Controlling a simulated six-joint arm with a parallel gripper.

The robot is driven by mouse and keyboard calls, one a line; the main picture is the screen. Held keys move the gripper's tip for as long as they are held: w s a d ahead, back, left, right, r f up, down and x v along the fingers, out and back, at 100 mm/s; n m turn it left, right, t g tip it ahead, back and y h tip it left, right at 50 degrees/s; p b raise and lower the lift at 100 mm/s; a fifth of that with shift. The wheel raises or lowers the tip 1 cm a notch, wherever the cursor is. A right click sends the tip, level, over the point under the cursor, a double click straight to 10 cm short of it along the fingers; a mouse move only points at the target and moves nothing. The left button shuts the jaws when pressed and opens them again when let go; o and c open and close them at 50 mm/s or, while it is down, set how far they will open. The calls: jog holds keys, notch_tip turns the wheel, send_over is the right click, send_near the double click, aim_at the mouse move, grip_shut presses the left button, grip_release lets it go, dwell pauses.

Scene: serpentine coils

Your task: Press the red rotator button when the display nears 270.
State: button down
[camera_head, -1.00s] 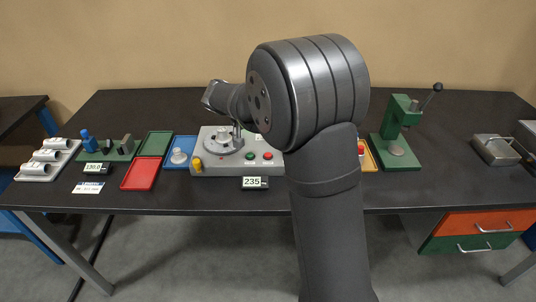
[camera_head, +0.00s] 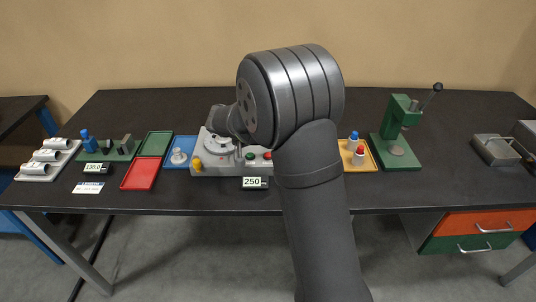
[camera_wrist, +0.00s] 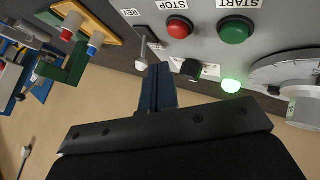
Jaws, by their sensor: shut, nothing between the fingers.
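The display (camera_head: 255,182) at the front of the grey rotator box (camera_head: 215,170) reads 250. The red button (camera_head: 268,155) sits at the right of the box's top, beside the green button (camera_head: 250,155). In the wrist view the red button (camera_wrist: 179,28) is labelled STOP and the green button (camera_wrist: 234,29) START. A green lamp (camera_wrist: 231,85) glows. My gripper (camera_wrist: 158,70) is shut and empty, its fingertips apart from the red button in the picture. In the head view my arm hides most of the gripper.
A REV lever (camera_wrist: 145,45) and a black knob (camera_wrist: 190,68) stand close to my fingertips. The round dial plate (camera_wrist: 290,72) is at the right. A yellow tray (camera_head: 365,165) with small bottles and a green press (camera_head: 397,145) stand right of the box.

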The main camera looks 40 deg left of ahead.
jog(key=shift+f, duration=1)
dwell(1.3)
jog(key=shift+f, duration=0.45)
jog(key=shift+f, duration=0.5)
dwell(0.6)
dwell(0.3)
jog(key=shift+r, duration=0.95)
jog(key=shift+r, duration=0.1)
jog(key=shift+r, duration=2.4)
jog(key=shift+f, duration=0.15)
